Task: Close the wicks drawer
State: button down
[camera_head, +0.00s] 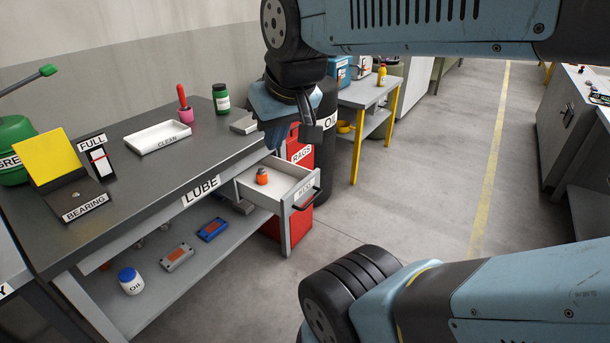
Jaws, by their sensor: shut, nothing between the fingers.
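The wicks drawer (272,204) is a pale grey drawer under the right end of the LUBE bench. It is pulled out, with its open top showing. Its front (297,216) has a small label, hard to read, and a dark bar handle (309,198). A small orange bottle (262,176) stands inside. My gripper (302,133) is shut and empty. It points down above and behind the drawer in the picture, near the bench's right corner, and appears apart from the drawer.
The dark LUBE bench (110,221) carries a white CLEAN tray (158,138) and other items. A red RAGS bin (296,148) and a dark OIL drum (327,115) stand behind the drawer. Floor right of the drawer is clear. My arm links cross the right side.

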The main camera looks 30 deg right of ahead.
aim_at(290, 185)
jog(key=i, duration=0.85)
